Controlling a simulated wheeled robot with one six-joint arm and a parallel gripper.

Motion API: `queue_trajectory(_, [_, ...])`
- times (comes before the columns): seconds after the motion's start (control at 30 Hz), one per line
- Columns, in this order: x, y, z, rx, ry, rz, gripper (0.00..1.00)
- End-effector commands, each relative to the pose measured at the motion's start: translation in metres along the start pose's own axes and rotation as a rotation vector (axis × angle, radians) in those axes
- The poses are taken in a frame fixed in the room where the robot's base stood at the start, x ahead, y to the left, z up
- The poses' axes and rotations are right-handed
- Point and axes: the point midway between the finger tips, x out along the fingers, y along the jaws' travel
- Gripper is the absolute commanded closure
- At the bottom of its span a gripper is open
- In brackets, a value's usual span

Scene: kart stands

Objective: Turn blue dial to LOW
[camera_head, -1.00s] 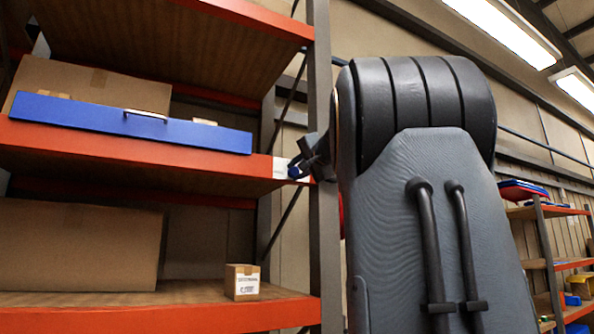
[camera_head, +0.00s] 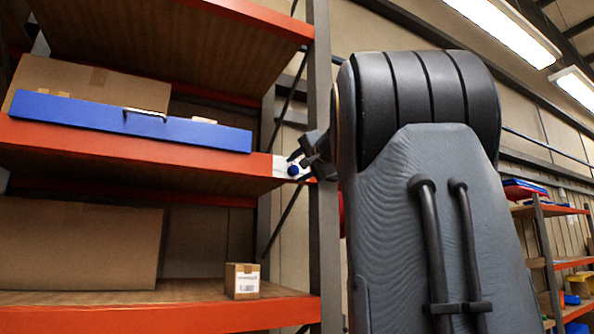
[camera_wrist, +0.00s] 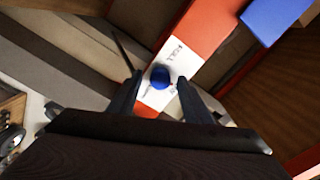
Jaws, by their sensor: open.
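The blue dial (camera_head: 293,170) sits on a white label plate (camera_head: 281,166) at the right end of the orange middle shelf edge. In the wrist view the dial (camera_wrist: 160,76) lies between my two fingertips, with the white plate (camera_wrist: 178,62) around it. The print on the plate is too blurred to read fully, and the dial's pointer direction cannot be told. My gripper (camera_wrist: 158,82) is open, its fingers on either side of the dial. In the head view my gripper (camera_head: 305,157) is right beside the dial; whether it touches cannot be told.
A long blue panel with a handle (camera_head: 130,121) lies along the middle shelf's front edge. Cardboard boxes stand on the shelves, including a small labelled box (camera_head: 242,281) below. The grey rack post (camera_head: 325,230) stands close to my gripper.

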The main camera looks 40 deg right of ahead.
Motion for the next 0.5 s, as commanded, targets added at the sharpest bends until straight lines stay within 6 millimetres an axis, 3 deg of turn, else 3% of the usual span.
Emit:
queue_trajectory(0.3, [-0.05, 0.002, 0.0, -0.001, 0.004, 0.0, 0.55])
queue_trajectory(0.5, [-0.07, 0.001, 0.0, -0.001, 0.002, 0.0, 0.55])
